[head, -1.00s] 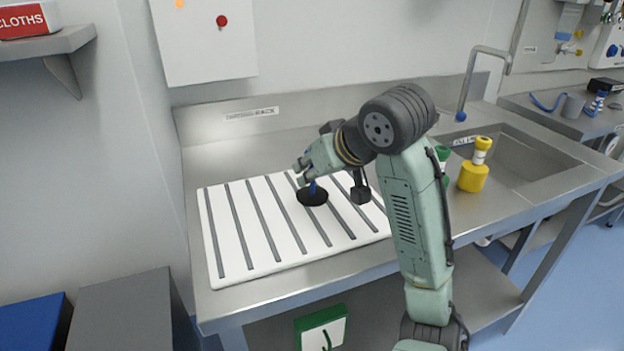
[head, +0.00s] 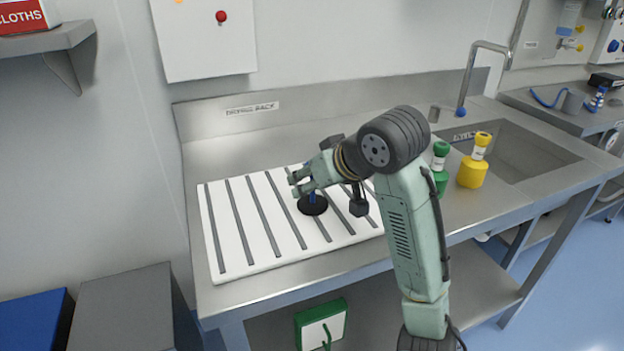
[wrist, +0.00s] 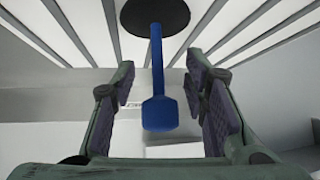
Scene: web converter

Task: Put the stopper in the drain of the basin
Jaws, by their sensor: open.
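The stopper is a black disc (head: 312,205) with a blue stem and knob. It lies on the white ribbed drying rack (head: 232,262). In the wrist view the stopper's blue knob (wrist: 160,113) stands between the two open fingers of my gripper (wrist: 162,100), with a gap on both sides. In the head view my gripper (head: 300,183) is at the stem, just above the disc, and partly hides it. The basin (head: 535,155) is sunk into the steel counter at the right. Its drain is not visible from here.
A green bottle (head: 440,178) and a yellow bottle (head: 473,168) stand between the rack and the basin. A tap (head: 468,75) rises behind the basin. A shelf (head: 45,45) juts from the left wall. The rack's left part is clear.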

